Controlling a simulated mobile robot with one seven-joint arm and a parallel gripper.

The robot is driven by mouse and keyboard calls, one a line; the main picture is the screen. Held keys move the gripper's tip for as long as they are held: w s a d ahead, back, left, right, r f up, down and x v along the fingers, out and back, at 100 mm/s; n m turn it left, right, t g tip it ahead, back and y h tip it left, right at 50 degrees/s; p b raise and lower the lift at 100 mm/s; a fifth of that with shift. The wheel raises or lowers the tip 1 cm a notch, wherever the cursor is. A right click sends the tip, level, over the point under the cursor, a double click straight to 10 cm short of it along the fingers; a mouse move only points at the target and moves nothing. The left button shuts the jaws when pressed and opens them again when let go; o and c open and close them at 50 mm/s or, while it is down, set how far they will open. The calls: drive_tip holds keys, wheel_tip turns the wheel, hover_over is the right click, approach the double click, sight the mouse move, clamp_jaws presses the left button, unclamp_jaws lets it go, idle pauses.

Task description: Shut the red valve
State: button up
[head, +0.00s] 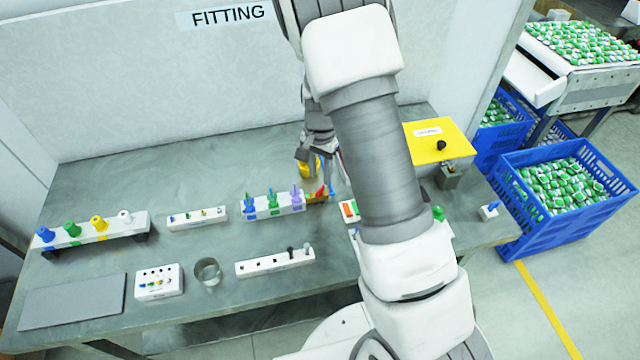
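A small red part (321,190), which looks like the red valve, shows just below my gripper on the bench, above an orange-yellow piece (316,198). It is at the right end of a white rack with blue, green and purple valve-like parts (272,200). My gripper (327,180) points down at the red part from above and behind my arm. Its fingers are small and partly hidden, so I cannot tell whether they touch the red part or how far they are apart. The red part's handle position is not clear.
A yellow object (308,166) stands close behind my gripper. A yellow-topped box (440,140) is right of my arm. A rack with coloured knobs (92,235), a glass dish (208,271) and a grey mat (72,302) lie left. My arm hides part of the bench (220,160).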

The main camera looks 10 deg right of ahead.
sight(320, 189)
wheel_tip(320, 189, down, 5)
drive_tip(key=shift+f, duration=0.1)
idle(0.3)
clamp_jaws()
